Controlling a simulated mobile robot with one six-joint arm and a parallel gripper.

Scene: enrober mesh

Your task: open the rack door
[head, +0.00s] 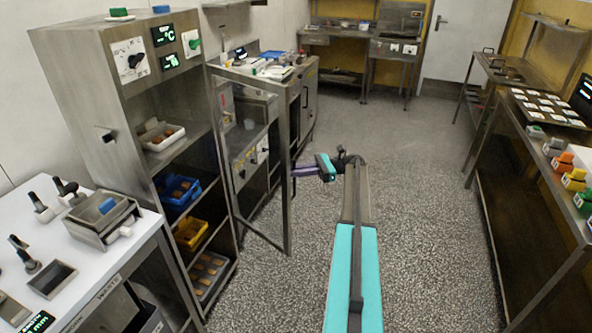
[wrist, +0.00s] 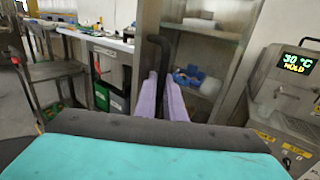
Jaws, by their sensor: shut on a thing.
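The rack (head: 128,118) is a tall steel cabinet at the left of the head view, with bins on its shelves. Its door (head: 286,190) is a metal frame with a clear pane, hinged on the rack's right side. It stands swung wide out from the rack, and the shelves show. My gripper (head: 296,171) is at the door's free edge. In the wrist view its two lilac fingers (wrist: 164,98) are shut on the dark door handle (wrist: 168,42), beside the door's grey post (wrist: 147,60). The grip itself is partly hidden by the fingers.
A white-topped table (head: 135,240) with scoops and a steel box stands at front left. A steel machine (head: 295,100) stands beyond the door. A long bench (head: 545,160) lines the right. The speckled floor between is clear. A machine with a display (wrist: 295,75) shows in the wrist view.

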